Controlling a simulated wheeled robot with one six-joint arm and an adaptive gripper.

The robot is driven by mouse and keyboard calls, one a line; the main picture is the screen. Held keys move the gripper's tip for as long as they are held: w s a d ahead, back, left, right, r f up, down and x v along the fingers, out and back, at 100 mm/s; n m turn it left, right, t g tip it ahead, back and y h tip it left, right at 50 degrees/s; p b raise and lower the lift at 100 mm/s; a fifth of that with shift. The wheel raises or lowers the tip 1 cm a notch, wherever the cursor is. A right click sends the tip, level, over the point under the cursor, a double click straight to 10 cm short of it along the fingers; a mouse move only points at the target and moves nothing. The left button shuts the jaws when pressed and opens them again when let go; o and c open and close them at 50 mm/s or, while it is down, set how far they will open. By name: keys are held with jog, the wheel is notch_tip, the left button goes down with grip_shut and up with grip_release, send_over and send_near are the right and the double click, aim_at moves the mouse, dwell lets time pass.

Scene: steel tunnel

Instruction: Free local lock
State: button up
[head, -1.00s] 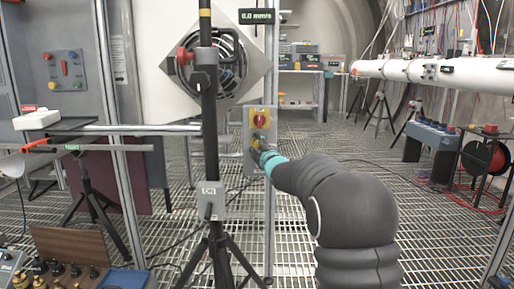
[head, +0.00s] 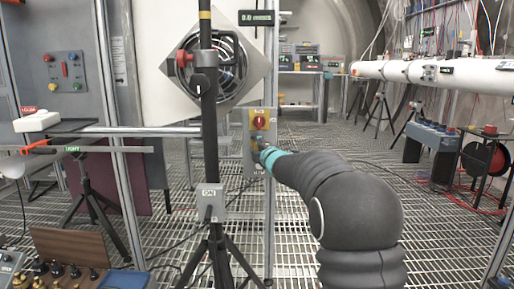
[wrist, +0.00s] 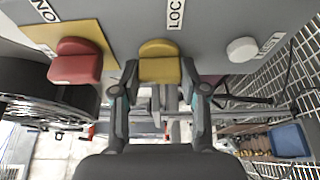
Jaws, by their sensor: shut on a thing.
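The grey control box (head: 249,165) stands on a post in the head view, with a red rotary switch (head: 260,123) on a yellow plate at its top. My gripper (head: 261,152) is at the box just below that switch. In the wrist view, my gripper (wrist: 161,78) is shut on the yellow knob (wrist: 159,62), one finger on each side. The label above this knob is cut off and begins "LOC". The red switch (wrist: 77,62) is to its left and a white button (wrist: 242,49) to its right, both untouched.
A black tripod pole (head: 209,120) with a grey switch box (head: 210,197) stands close left of the control box. A round fan-like unit (head: 215,62) is behind it. A white beam tube (head: 430,70) runs at right. Grating floor is open behind.

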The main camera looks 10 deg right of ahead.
jog(key=o, duration=1.1)
jog(key=shift+o, duration=0.2)
jog(key=s+d, duration=0.2)
jog(key=s, duration=0.9)
jog(key=shift+s+d, duration=0.15)
jog(key=shift+s, duration=0.25)
